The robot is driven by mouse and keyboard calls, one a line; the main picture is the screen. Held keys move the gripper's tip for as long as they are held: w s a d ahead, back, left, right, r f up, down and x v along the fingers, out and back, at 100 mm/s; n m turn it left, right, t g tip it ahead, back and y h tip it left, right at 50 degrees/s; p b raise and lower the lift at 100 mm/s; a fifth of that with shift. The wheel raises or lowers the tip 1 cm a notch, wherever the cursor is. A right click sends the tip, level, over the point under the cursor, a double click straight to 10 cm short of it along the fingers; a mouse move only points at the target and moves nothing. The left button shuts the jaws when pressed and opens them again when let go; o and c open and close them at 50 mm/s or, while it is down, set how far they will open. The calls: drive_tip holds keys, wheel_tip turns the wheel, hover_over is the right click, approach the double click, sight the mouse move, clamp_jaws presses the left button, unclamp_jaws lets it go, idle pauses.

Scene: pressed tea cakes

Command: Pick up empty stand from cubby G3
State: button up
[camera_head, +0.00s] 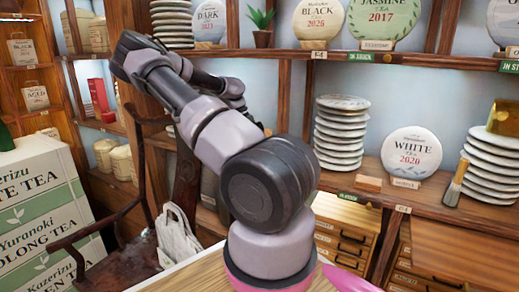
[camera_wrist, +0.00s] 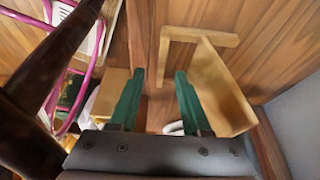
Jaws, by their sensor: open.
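My gripper (camera_wrist: 160,72) shows in the wrist view with its two green fingers apart and nothing held between them. A light wooden stand (camera_wrist: 222,85), with a flat panel and an L-shaped bar, is just right of the right finger and bears nothing. I cannot tell whether the finger touches it. A smaller pale wooden piece (camera_wrist: 112,88) is partly hidden behind the left finger. In the head view my arm hides the gripper. No cubby label reads clearly as G3.
A dark wooden bar (camera_wrist: 48,58) and pink tubing (camera_wrist: 92,50) crowd the wrist view's left. In the head view, stacked cakes (camera_head: 340,135), a brush (camera_head: 456,183), a dark chair (camera_head: 115,250), a white bag (camera_head: 176,240) and tea boxes (camera_head: 45,215) surround my arm.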

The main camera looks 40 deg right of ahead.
drive_tip(key=shift+x, duration=1.55)
drive_tip(key=shift+w, duration=0.1)
clamp_jaws()
drive_tip(key=shift+r, duration=0.1)
